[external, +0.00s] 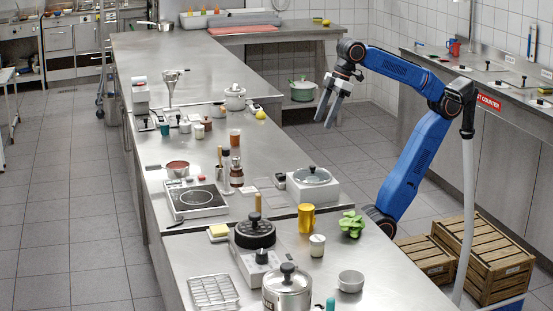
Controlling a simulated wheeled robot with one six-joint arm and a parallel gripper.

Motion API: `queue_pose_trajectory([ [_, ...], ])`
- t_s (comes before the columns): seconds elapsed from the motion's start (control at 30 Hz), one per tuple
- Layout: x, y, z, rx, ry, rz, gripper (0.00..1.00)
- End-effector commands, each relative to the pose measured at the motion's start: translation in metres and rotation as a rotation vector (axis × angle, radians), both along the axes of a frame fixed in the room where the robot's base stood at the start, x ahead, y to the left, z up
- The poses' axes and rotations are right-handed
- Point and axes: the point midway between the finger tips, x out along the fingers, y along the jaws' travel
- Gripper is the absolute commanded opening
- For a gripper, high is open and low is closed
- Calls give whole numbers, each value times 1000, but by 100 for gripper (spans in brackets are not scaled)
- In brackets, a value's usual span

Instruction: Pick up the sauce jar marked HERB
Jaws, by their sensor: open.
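My gripper (324,122) is open and empty, pointing down in the air to the right of the long steel counter (205,70). No label reading HERB can be made out at this size. Small jars and containers stand on the counter's middle part: a white jar (199,132), a dark-topped one (207,123) and a teal one (165,129). Another pale jar with a dark lid (317,245) stands nearer the camera. I cannot tell which, if any, is the HERB sauce jar. My gripper is apart from all of them.
A hot plate (194,200), a white appliance (313,186), a yellow cup (306,218), green leaves (351,224) and a steel pot (287,291) crowd the near counter. Wooden crates (487,261) stand on the floor at right. The far counter top is mostly bare.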

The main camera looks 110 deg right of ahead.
Motion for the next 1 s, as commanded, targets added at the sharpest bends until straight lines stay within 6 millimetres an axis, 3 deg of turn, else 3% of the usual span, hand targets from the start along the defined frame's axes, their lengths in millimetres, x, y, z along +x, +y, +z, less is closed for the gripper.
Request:
queue_pose_trajectory([
  [0.27, 63, 39, 34, -26, 38, 197, 55],
  [0.47, 114, 82, 54, -50, 68, 365, 55],
  [0.77, 182, 167, 70, -86, 109, 620, 55],
  [1.0, 225, 249, 68, -117, 139, 826, 55],
])
